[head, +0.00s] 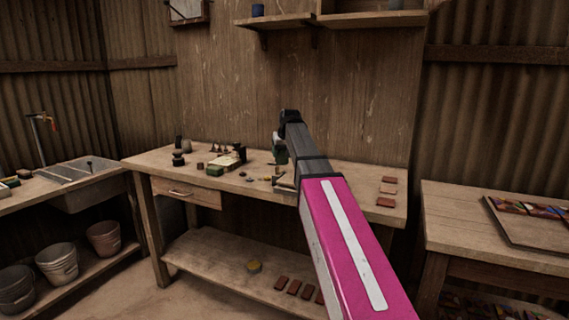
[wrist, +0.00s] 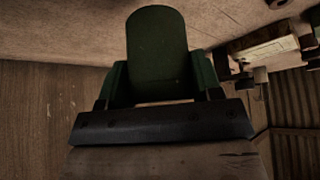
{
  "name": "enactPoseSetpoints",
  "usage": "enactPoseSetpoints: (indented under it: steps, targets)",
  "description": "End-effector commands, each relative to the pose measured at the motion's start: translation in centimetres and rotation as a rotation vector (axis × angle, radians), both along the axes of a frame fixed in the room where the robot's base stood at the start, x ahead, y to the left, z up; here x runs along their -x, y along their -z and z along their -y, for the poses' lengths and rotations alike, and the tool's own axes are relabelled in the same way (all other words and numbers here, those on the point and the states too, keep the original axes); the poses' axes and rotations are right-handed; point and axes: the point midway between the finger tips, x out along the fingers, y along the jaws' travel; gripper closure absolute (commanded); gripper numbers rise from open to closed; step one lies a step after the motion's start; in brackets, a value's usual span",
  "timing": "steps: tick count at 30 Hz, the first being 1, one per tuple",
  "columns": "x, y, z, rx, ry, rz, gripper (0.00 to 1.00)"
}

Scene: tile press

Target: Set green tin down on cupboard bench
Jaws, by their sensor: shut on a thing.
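The green tin (wrist: 157,42) fills the middle of the wrist view, with its rounded end away from the camera. My gripper (wrist: 157,75) is shut on it, one finger on each side. In the head view a dark green shape, apparently the tin (head: 281,155), shows beside the end of my arm, which partly hides it. It appears over or near the middle of the wooden bench with a drawer (head: 150,164). I cannot tell whether it touches the top.
Small dark jars, a green block (head: 215,171) and other small pieces stand on the bench's left and middle. Reddish tiles (head: 387,190) lie at its right end. A sink (head: 85,178) is at left; another bench (head: 455,215) with a tray is at right.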

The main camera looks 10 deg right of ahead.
Motion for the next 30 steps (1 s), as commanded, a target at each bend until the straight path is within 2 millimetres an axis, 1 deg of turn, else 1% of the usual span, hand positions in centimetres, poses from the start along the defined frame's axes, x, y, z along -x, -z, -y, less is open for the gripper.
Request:
enactPoseSetpoints:
  steps: [1, 5, 8, 10, 15, 18, 29, 30]
  targets:
    - [-0.4, 0.4, 0.7, 0.000, 0.001, 0.000, 0.72]
    - [-0.8, 0.9, 1.4, -0.002, 0.000, 0.002, 0.72]
    - [-0.8, 1.3, 1.5, -0.001, -0.001, 0.002, 0.72]
    - [-0.8, 1.9, 1.5, -0.001, -0.001, 0.001, 0.72]
    - [-0.7, 4.2, 1.5, -0.001, 0.000, 0.000, 0.72]
    - [-0.7, 5.0, 1.5, -0.001, 0.000, 0.000, 0.72]
    - [-0.8, 5.3, 1.5, -0.001, -0.001, 0.001, 0.72]
    - [-0.8, 5.3, 1.5, -0.001, 0.000, 0.000, 0.28]
